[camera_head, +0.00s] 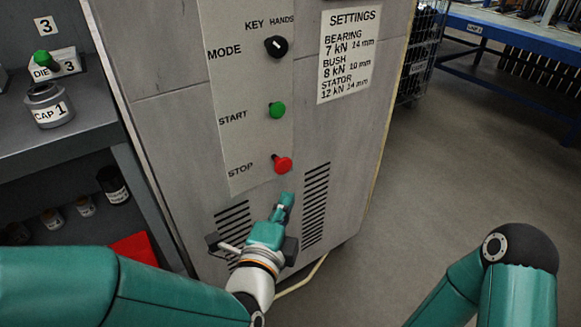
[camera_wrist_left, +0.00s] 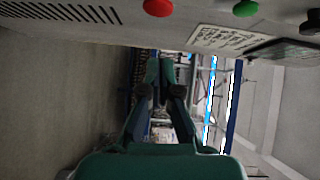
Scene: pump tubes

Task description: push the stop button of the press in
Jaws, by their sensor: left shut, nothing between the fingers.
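The red stop button (camera_head: 283,164) sticks out from the press's control panel (camera_head: 245,140), beside the word STOP. My left gripper (camera_head: 286,198) is shut and empty, just below the stop button and apart from it in the head view. In the left wrist view the red button (camera_wrist_left: 158,7) is at the top edge, and the shut fingers (camera_wrist_left: 160,75) point away below it. The green start button (camera_head: 277,110) and the black mode knob (camera_head: 276,46) are above it on the panel. My right gripper is out of view; only part of that arm shows at the lower right.
Vent slots (camera_head: 316,205) are in the press front near the gripper. A settings sheet (camera_head: 347,50) is on the press at upper right. A shelf (camera_head: 70,150) with a cap and jars stands at left. The floor (camera_head: 450,160) at right is clear.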

